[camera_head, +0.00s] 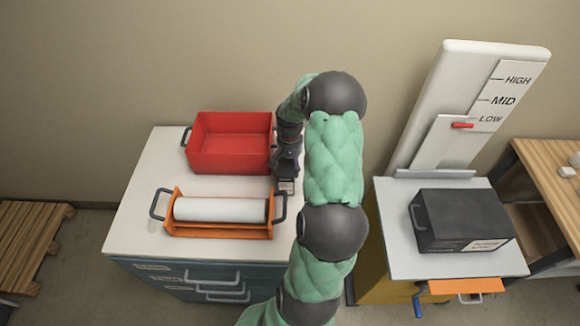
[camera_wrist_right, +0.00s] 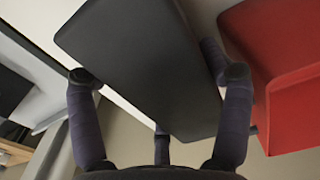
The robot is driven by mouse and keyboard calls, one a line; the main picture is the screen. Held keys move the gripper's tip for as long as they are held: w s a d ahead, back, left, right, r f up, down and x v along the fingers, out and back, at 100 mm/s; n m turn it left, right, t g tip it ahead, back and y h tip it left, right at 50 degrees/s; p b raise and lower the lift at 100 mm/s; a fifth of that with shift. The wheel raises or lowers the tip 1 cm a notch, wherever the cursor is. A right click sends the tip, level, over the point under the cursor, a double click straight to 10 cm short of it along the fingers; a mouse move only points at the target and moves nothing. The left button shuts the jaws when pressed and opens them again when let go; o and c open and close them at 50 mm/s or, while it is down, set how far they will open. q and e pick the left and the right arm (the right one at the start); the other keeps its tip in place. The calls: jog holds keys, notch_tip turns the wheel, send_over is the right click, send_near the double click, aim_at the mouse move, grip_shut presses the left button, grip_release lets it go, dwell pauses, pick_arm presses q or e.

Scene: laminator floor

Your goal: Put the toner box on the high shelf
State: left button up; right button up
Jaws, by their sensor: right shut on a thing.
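My right gripper (camera_head: 286,165) is beside the red bin's right side, above the white cabinet top. In the wrist view my right gripper (camera_wrist_right: 160,78) is shut on a dark grey flat-faced box (camera_wrist_right: 135,60), its fingers along the sides. My arm hides most of this box in the head view. Another black box (camera_head: 462,222) with side handles and a white label sits on the grey lift platform (camera_head: 400,255). Its label is too small to read, so I cannot tell which box is the toner box. My left gripper is not in view.
The red bin (camera_head: 228,165) and an orange cradle with a white roll (camera_head: 220,210) stand on the cabinet (camera_head: 135,225). A white post (camera_head: 440,110) carries HIGH, MID and LOW marks; its red pointer (camera_head: 462,126) is at LOW. A wooden shelf unit (camera_head: 555,195) stands right.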

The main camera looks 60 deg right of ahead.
jog(key=shift+d+f, duration=0.1)
jog(key=shift+f, duration=0.6)
jog(key=o, duration=1.5)
jog(key=shift+f, duration=0.1)
